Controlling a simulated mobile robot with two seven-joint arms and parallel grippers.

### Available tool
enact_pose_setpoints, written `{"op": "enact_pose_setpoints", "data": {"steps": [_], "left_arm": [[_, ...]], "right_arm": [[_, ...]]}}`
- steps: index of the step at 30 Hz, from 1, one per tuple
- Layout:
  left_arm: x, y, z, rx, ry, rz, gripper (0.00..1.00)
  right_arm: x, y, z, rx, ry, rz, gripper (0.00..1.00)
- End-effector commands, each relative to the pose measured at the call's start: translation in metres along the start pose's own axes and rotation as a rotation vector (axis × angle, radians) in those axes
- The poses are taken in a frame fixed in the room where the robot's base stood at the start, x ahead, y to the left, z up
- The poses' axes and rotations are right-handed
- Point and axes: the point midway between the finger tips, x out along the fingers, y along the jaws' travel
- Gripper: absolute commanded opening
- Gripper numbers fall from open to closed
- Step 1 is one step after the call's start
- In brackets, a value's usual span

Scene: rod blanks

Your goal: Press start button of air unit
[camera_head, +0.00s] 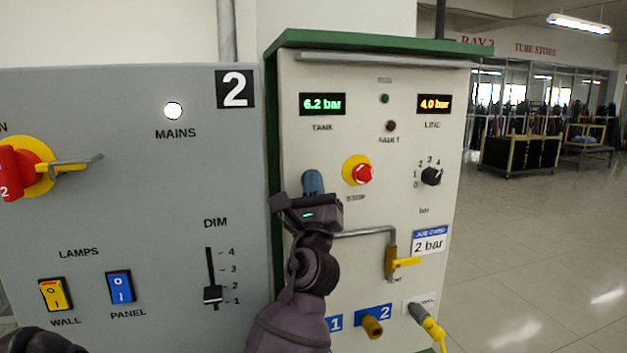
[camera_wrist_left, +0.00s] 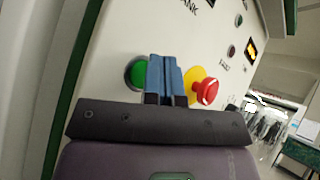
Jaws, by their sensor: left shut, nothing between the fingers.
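The air unit (camera_head: 365,80) is a cream panel in a green housing, with displays reading 6.2 bar for TANK and 4.0 bar for LINE. A green button (camera_wrist_left: 136,73) shows in the left wrist view, partly covered on its right by my fingers; in the head view it is hidden. My left gripper (camera_head: 312,182) is shut and empty, its blue fingertips at the panel left of the red stop button (camera_head: 362,174). The fingertips also show in the left wrist view (camera_wrist_left: 164,75), between the green button and the stop button (camera_wrist_left: 207,91). I cannot tell whether they touch the panel.
The grey panel (camera_head: 130,200) with a red-yellow switch (camera_head: 25,170) stands to the left. A pressure knob (camera_head: 431,176), a yellow-handled valve (camera_head: 400,262) and a job card reading 2 bar (camera_head: 429,241) are on the unit's right. Open floor (camera_head: 530,260) lies beyond it.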

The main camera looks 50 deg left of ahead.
Motion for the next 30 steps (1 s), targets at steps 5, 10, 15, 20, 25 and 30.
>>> {"op": "enact_pose_setpoints", "data": {"steps": [5, 10, 15, 20, 25, 30], "left_arm": [[0.002, 0.004, -0.001, -0.009, 0.003, 0.009, 0.00], [0.002, 0.005, -0.001, -0.009, 0.004, 0.009, 0.00], [0.002, 0.005, -0.002, -0.009, 0.004, 0.010, 0.00], [0.001, 0.004, -0.001, -0.009, 0.004, 0.010, 0.00], [-0.005, 0.003, 0.002, -0.009, 0.006, 0.010, 0.00], [-0.011, 0.001, 0.006, -0.009, 0.003, 0.009, 0.00]], "right_arm": [[0.000, 0.000, 0.000, 0.000, 0.000, 0.000, 0.00], [0.000, 0.000, 0.000, 0.000, -0.001, 0.000, 0.00], [0.000, 0.000, 0.000, 0.000, -0.001, 0.000, 0.00], [0.000, 0.000, 0.000, 0.001, -0.001, 0.000, 0.00], [-0.001, 0.000, -0.001, 0.001, 0.000, 0.000, 0.00], [-0.001, 0.000, -0.002, 0.002, 0.000, 0.000, 0.00]]}}
